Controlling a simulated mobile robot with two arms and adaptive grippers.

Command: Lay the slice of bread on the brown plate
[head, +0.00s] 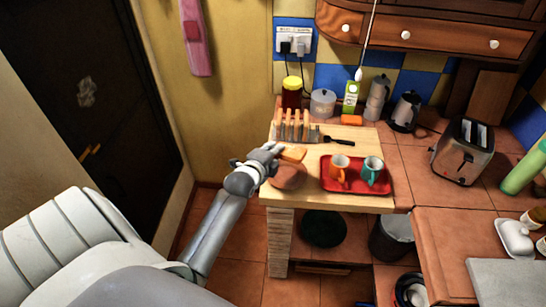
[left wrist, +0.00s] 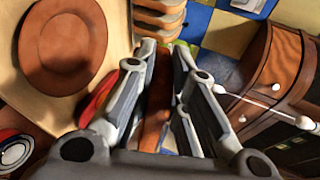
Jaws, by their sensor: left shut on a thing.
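The brown plate (head: 288,179) is round and lies empty at the front left of the wooden board; it also shows at upper left in the left wrist view (left wrist: 62,45). My left gripper (head: 276,151) is shut on the slice of bread (head: 293,154) and holds it above and just behind the plate. In the left wrist view the slice (left wrist: 155,112) shows as a narrow brown strip between the fingers, partly hidden by them. My right gripper is in neither view.
A rack with bread slices (head: 294,128) stands behind the slice. A red tray (head: 356,187) with an orange mug (head: 338,168) and a teal mug (head: 372,170) is right of the plate. A toaster (head: 461,153) stands farther right.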

